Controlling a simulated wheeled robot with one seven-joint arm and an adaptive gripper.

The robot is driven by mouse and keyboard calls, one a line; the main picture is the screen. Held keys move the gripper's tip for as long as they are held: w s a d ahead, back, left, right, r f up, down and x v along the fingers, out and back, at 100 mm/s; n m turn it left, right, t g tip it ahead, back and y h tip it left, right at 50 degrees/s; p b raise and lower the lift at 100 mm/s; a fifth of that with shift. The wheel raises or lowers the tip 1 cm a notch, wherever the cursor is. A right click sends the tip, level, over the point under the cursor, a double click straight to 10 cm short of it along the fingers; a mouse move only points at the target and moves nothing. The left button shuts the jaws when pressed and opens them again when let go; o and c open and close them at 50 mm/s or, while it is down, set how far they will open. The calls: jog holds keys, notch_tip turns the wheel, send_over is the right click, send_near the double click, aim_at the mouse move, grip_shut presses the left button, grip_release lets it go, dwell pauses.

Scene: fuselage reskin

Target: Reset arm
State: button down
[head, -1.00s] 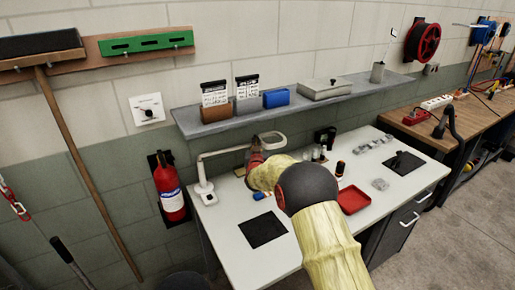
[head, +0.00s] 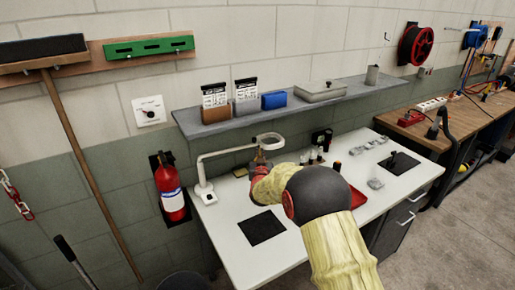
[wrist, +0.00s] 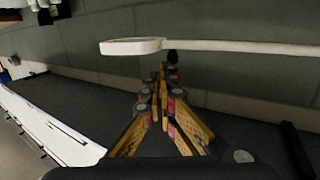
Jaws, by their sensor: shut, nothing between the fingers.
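My gripper (head: 261,160) is over the back of the white workbench in the head view, beside the ring of the white magnifier lamp (head: 228,152). My own arm partly covers it there. In the wrist view the two fingers of my gripper (wrist: 163,75) come together at their tips, with nothing between them. The pale lamp arm (wrist: 220,47) crosses the wrist view just beyond the fingertips. I cannot tell whether the fingers touch it.
A grey shelf (head: 300,106) with boxes and a tin is on the wall behind. A red tray (head: 357,200) is partly hidden by my arm. Black mats (head: 264,228) and small parts lie on the white bench (head: 228,222). A fire extinguisher (head: 168,187) hangs at left.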

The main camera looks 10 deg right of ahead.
jog(key=d+p+v, duration=0.1)
jog(key=v, duration=0.4)
jog(key=s+a+f+g+y, duration=0.25)
jog(key=s+f+g, duration=0.3)
jog(key=f, duration=0.65)
jog(key=s+g, duration=0.1)
jog(key=s, duration=0.1)
jog(key=s+a+f+n, duration=0.1)
jog(key=s, duration=0.2)
jog(key=s+a+f+g+y, duration=0.1)
jog(key=s, duration=0.2)
jog(key=shift+f+g, duration=0.1)
jog(key=shift+g, duration=0.25)
jog(key=s+d+r+n+g, duration=0.1)
jog(key=s+r+g, duration=0.4)
jog(key=s, duration=1.2)
jog(key=s+r+g, duration=0.1)
jog(key=s+r, duration=0.7)
jog(key=s, duration=0.9)
jog(key=s+d+r+t, duration=0.2)
jog(key=s+r, duration=0.6)
jog(key=r, duration=0.1)
jog(key=shift+r+t, duration=0.25)
jog(key=shift+t, duration=0.15)
jog(key=shift+d, duration=0.1)
